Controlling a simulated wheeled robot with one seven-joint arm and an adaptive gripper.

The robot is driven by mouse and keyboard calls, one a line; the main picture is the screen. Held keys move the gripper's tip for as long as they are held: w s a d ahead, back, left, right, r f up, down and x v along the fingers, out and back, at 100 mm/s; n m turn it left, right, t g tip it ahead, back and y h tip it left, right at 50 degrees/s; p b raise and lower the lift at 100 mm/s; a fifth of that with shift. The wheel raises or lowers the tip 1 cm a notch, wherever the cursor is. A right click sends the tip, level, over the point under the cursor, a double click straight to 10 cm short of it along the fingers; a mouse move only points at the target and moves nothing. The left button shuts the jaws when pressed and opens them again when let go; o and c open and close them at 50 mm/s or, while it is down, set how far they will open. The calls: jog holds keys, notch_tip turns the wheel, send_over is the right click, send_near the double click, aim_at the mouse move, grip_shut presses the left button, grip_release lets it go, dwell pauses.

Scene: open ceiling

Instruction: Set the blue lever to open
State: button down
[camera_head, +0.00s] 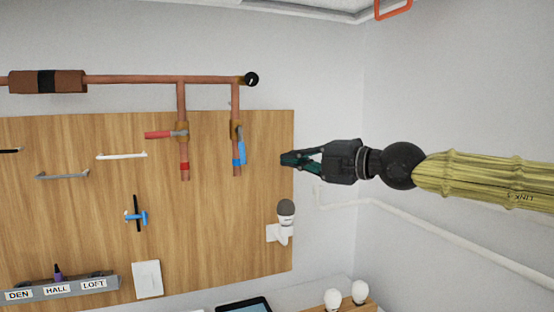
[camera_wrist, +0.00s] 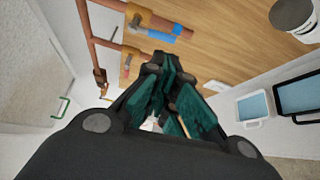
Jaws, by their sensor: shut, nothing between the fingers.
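The blue lever (camera_head: 242,149) is on a brass valve on the right-hand vertical copper pipe (camera_head: 236,120), near the board's right edge. In the head view it points down, roughly along the pipe, beside a blue band. In the wrist view the blue lever (camera_wrist: 162,38) shows at the top, beyond the fingers. My gripper (camera_head: 287,159) is shut and empty. In the head view it appears to the right of the lever, apart from it, with its fingertips pointing left. The wrist view also shows the gripper (camera_wrist: 170,105), its fingers covering part of the scene behind.
A red lever (camera_head: 159,135) sticks out left from the neighbouring pipe. A blue tap handle (camera_head: 136,217), a white bar handle (camera_head: 122,156) and a bulb in a wall holder (camera_head: 285,212) are on or near the board. A white pipe (camera_head: 430,225) runs along the right wall.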

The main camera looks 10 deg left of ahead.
jog(key=p, duration=0.4)
send_near(245, 157)
jog(key=a, duration=0.5)
jog(key=shift+w+a+r+p, duration=0.1)
jog(key=shift+w+a+p, duration=0.05)
jog(key=shift+w+a, duration=0.3)
jog(key=shift+w+a+r+p, duration=0.15)
jog(key=shift+w+a, duration=0.1)
jog(key=shift+a, duration=0.35)
jog(key=shift+s+a+f+m+b, duration=0.15)
jog(key=shift+a+m+b, duration=0.4)
jog(key=shift+b, duration=0.7)
jog(key=shift+y, duration=0.3)
jog(key=shift+d, duration=0.1)
